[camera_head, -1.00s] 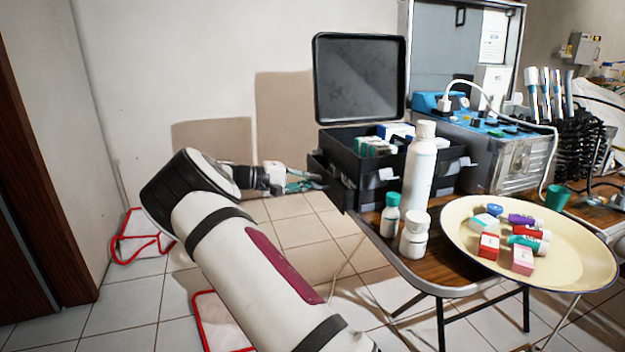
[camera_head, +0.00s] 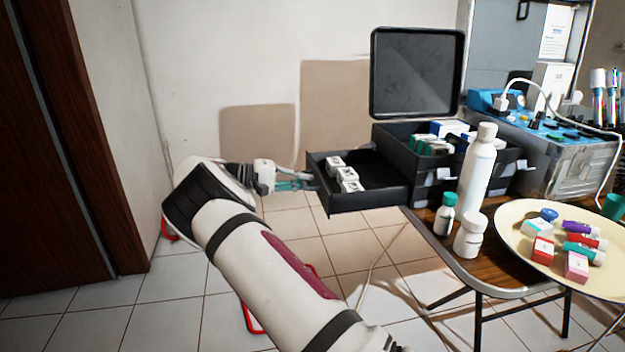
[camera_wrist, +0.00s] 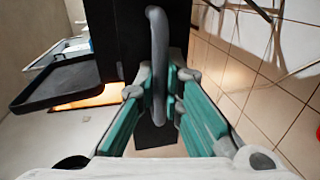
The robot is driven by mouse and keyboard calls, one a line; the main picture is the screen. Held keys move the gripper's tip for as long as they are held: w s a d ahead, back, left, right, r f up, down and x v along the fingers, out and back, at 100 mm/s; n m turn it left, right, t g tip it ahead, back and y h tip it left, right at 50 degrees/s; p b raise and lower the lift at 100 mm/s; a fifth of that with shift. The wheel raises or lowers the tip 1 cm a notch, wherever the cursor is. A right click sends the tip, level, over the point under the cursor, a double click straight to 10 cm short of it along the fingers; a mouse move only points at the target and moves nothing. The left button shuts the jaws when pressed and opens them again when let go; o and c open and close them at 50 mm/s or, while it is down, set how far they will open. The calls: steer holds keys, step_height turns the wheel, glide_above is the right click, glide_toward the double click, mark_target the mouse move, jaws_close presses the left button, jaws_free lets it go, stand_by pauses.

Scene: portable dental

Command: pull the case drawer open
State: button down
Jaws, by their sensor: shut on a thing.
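The black case (camera_head: 402,142) stands on the wooden table with its lid (camera_head: 417,72) raised. Its drawer (camera_head: 376,202) is slid far out to the left, and several small white boxes (camera_head: 343,175) lie inside it. My gripper (camera_head: 312,184) is at the drawer's outer left end. In the wrist view my gripper (camera_wrist: 160,100) has its teal fingers on both sides of the grey drawer handle (camera_wrist: 158,50), shut on it. The fingers hide part of the handle in the head view.
A tall white bottle (camera_head: 477,175) and two small bottles, one green-capped (camera_head: 445,215), stand on the table by the case. A cream tray (camera_head: 510,235) with small boxes is at right. Tiled floor left of the drawer is free; a dark wooden door (camera_head: 50,150) stands far left.

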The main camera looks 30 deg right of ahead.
steer(key=shift+a, duration=0.1)
steer(key=c, duration=2)
jaws_free()
steer(key=shift+o, duration=0.2)
steer(key=v, duration=1.1)
steer(key=shift+w+a, duration=0.15)
steer(key=shift+a, duration=0.2)
steer(key=shift+r, duration=0.1)
